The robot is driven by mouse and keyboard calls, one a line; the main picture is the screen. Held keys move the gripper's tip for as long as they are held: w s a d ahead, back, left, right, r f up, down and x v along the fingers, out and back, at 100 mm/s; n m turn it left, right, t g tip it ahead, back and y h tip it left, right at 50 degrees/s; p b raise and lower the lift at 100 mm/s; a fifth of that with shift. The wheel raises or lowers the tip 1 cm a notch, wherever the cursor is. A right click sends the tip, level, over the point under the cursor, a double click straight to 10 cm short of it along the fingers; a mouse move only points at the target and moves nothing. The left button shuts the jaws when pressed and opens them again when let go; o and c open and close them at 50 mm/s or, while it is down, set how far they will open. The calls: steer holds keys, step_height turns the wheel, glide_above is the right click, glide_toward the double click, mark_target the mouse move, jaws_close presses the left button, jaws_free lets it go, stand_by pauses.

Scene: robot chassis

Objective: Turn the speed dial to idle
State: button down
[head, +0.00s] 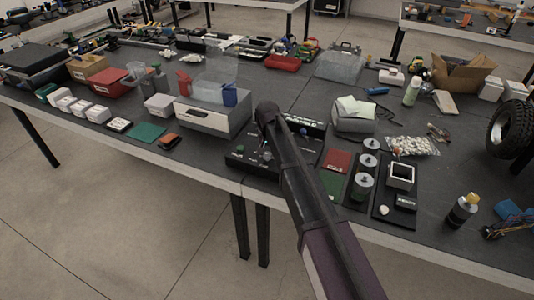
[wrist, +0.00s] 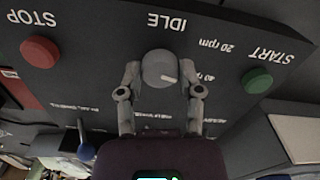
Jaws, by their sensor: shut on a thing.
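The speed dial (wrist: 160,68) is a round grey knob with a white pointer mark on a black control panel (wrist: 215,65). In the wrist view its mark points to the lower right, away from the IDLE label (wrist: 166,20) and more toward the 40 rpm side. The fingers of my gripper (wrist: 160,72) stand on both sides of the dial and are shut on it. In the head view the panel (head: 240,161) lies near the table's front edge; my arm hides part of it, and the dial cannot be made out there.
A red STOP button (wrist: 40,52) and a green START button (wrist: 257,80) flank the dial. A blue-tipped lever (wrist: 84,150) stands lower left in the wrist view. In the head view a grey box (head: 205,122) and a board with metal cylinders (head: 362,187) stand beside the panel.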

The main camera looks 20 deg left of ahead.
steer(key=n, duration=0.4)
steer(key=shift+n, duration=0.4)
steer(key=n, duration=1)
steer(key=shift+n, duration=0.4)
steer(key=n, duration=0.5)
steer(key=shift+c, duration=1.3)
jaws_free()
steer(key=shift+m, duration=0.3)
